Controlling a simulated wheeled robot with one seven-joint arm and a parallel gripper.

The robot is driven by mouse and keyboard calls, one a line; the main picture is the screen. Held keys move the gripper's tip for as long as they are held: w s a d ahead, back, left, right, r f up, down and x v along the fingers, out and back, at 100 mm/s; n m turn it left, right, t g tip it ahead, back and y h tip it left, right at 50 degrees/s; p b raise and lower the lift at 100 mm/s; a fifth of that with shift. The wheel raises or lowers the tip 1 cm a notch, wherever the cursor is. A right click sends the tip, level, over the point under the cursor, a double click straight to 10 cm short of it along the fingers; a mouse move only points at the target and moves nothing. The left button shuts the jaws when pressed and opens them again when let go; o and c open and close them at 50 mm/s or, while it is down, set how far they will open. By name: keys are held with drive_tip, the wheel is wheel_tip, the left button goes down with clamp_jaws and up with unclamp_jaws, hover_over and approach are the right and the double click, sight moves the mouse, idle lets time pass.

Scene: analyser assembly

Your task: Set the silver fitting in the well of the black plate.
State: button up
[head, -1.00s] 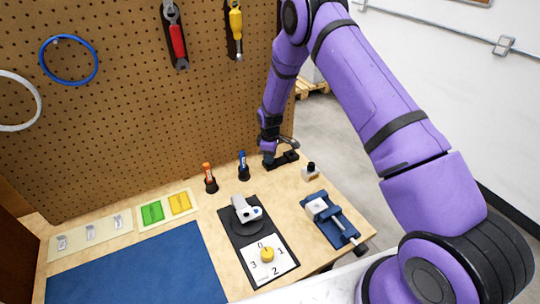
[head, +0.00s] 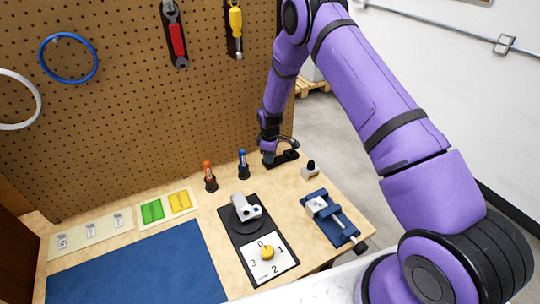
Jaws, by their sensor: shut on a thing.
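My gripper (head: 270,153) is at the back right of the bench, pointing down at the left end of a small black plate (head: 289,157). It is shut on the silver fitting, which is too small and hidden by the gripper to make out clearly. The plate lies flat on the bench near its back right edge. Its well cannot be made out from here. I cannot tell whether the fitting touches the plate.
A small black-topped bottle (head: 311,169) and a blue vise (head: 334,217) are in front. A dial board (head: 230,232) carries a grey-white device (head: 246,207). A pegboard (head: 150,130) rises behind.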

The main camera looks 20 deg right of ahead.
drive_tip(key=shift+f, duration=0.1)
idle(0.7)
drive_tip(key=o, duration=1.6)
drive_tip(key=shift+c, duration=0.2)
drive_tip(key=shift+r, duration=3.5)
